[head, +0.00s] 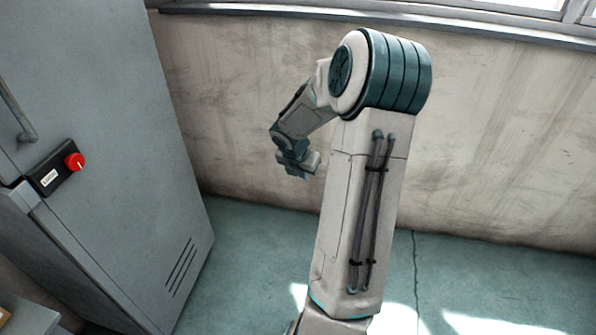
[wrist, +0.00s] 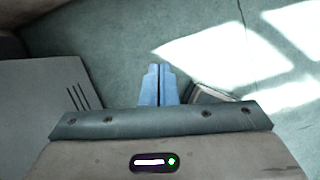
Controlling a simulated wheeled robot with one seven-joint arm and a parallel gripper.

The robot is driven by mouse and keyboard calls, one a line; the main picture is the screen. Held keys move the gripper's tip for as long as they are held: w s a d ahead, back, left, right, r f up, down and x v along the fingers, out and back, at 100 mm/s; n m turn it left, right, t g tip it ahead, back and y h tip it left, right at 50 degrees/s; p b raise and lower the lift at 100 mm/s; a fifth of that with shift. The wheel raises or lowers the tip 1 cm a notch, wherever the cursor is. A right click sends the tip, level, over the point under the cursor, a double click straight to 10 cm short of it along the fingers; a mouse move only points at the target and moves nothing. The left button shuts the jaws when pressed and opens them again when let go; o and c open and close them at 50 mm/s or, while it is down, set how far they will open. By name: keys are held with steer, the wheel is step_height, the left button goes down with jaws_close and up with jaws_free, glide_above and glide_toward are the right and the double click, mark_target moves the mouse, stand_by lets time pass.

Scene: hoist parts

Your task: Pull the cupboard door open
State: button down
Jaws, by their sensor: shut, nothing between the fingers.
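The grey cupboard door (head: 120,130) fills the left of the head view, with vent slots near its lower right corner. A bar handle (head: 16,105) shows at the far left edge, partly cut off. In the wrist view, a grey panel with similar slots (wrist: 45,110) lies at the left. My gripper (head: 305,168) is to the right of the door, apart from it and from the handle, over open floor. In the wrist view my gripper's two blue fingers (wrist: 158,82) are together with nothing between them. I cannot tell whether the door is ajar.
A black box with a red knob (head: 74,161) sits on the cupboard front below the handle. A stained wall (head: 500,130) stands behind my arm, under a window ledge. The green floor (head: 250,250) between cupboard and arm is clear, with sunlit patches to the right.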

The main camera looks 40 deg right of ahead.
steer(key=shift+w+d+r, duration=0.1)
steer(key=shift+w+d, duration=0.15)
steer(key=shift+d, duration=0.35)
steer(key=shift+w+d, duration=0.25)
steer(key=shift+d, duration=0.3)
stand_by(0.8)
steer(key=w+a+r+p, duration=0.1)
steer(key=w+a+r, duration=0.3)
steer(key=r, duration=0.4)
steer(key=shift+w+a+r+p, duration=0.25)
steer(key=shift+w+a+p, duration=0.15)
steer(key=shift+w, duration=0.4)
steer(key=c, duration=1.9)
jaws_free()
steer(key=shift+a+r, duration=0.1)
steer(key=shift+r, duration=0.2)
steer(key=o, duration=0.4)
steer(key=shift+r, duration=0.1)
steer(key=shift+w+a, duration=0.1)
steer(key=shift+w, duration=0.1)
